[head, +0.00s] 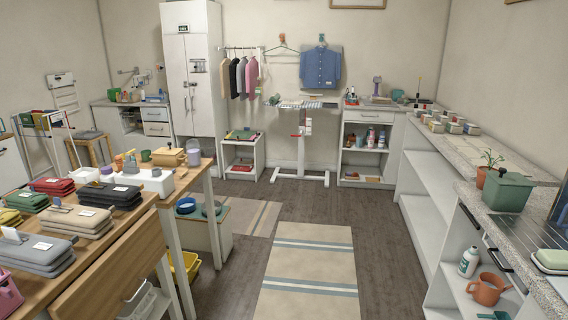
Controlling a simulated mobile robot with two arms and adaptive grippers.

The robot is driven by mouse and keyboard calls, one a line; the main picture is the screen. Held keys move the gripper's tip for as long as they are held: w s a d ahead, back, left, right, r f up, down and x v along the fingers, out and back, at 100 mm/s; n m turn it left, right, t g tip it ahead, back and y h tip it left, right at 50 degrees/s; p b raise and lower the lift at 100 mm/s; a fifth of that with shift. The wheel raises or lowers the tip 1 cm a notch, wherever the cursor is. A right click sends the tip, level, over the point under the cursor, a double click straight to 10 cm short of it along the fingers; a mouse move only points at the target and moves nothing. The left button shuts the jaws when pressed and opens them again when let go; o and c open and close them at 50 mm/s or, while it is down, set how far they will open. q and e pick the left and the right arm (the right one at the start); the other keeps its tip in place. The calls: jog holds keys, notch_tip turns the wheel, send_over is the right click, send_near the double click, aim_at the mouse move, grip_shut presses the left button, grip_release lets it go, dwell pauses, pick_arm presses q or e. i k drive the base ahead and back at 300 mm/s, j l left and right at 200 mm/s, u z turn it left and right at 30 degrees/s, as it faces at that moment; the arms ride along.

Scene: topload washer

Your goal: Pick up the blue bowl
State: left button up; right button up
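A small blue bowl (186,206) with a pale inside sits on a low white stand (218,238) in the left half of the head view. The stand is partly hidden behind the wooden table, near its right end. A greyish-teal round item sits close to the bowl's right; it is too small to name. Neither of my grippers shows in the head view.
A wooden table (104,243) with several folded stacks fills the left foreground. A yellow basket (188,267) is beneath it. Striped rugs (311,268) lie on the open floor. A long counter (455,160) runs along the right.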

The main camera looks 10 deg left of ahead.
aim_at(186, 205)
jog(key=i+l+u, duration=0.2)
jog(key=i+u, duration=0.25)
jog(key=i, duration=0.4)
jog(key=i+l+u, duration=0.45)
jog(key=i, duration=0.3)
jog(key=i+l+u, duration=0.45)
jog(key=i+l, duration=0.25)
jog(key=l+z, duration=0.1)
jog(key=z, duration=5.65)
jog(key=u, duration=4.1)
